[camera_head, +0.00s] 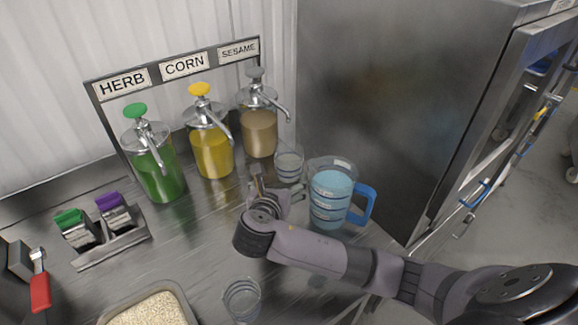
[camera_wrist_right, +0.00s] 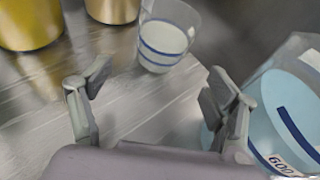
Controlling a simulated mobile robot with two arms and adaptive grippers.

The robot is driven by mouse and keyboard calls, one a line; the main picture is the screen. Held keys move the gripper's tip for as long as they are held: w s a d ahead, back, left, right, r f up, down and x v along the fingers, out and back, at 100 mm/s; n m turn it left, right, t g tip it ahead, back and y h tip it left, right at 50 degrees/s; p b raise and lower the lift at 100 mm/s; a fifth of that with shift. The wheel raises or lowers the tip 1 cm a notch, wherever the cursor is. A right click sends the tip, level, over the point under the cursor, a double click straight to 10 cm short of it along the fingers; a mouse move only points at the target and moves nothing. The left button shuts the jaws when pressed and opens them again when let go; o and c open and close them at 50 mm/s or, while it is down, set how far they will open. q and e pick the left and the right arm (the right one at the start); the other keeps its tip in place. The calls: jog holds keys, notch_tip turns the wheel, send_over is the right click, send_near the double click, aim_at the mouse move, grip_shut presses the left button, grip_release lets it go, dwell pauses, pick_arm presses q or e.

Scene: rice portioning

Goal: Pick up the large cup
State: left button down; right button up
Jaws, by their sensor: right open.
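A clear cup with blue rings (camera_head: 289,165) stands upright on the steel counter near the sesame dispenser. The same cup shows in the wrist view (camera_wrist_right: 166,40), just beyond my right gripper (camera_wrist_right: 157,78). My right gripper (camera_head: 277,185) is open and empty, low over the counter. Its fingers point toward this cup and are apart from it. A second clear ringed cup (camera_head: 242,298) stands at the front, nearer the head camera. I cannot tell for sure which of the two is the large cup. My left gripper is not in view.
A blue-handled measuring jug (camera_head: 331,198) with light blue liquid stands close beside my right gripper, on its right. Green (camera_head: 157,172), yellow (camera_head: 211,150) and tan (camera_head: 259,130) pump dispensers line the back. A rice tray (camera_head: 182,296) lies at front left.

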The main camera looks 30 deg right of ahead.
aim_at(287, 172)
jog(key=x, duration=0.6)
jog(key=shift+w+d, duration=0.1)
jog(key=p+x, duration=0.1)
jog(key=x, duration=0.3)
jog(key=shift+d, duration=0.2)
jog(key=shift+w+d+f, duration=0.3)
jog(key=shift+d, duration=0.05)
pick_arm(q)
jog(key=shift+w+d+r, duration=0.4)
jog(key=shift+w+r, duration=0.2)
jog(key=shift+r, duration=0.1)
pick_arm(e)
jog(key=shift+c, duration=0.2)
jog(key=shift+s, duration=0.1)
jog(key=shift+c, duration=0.7)
jog(key=c, duration=1.2)
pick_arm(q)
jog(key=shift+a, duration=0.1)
pick_arm(e)
jog(key=shift+c, duration=0.4)
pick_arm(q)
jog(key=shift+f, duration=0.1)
pick_arm(e)
jog(key=shift+a+r, duration=0.1)
jog(key=shift+r, duration=0.1)
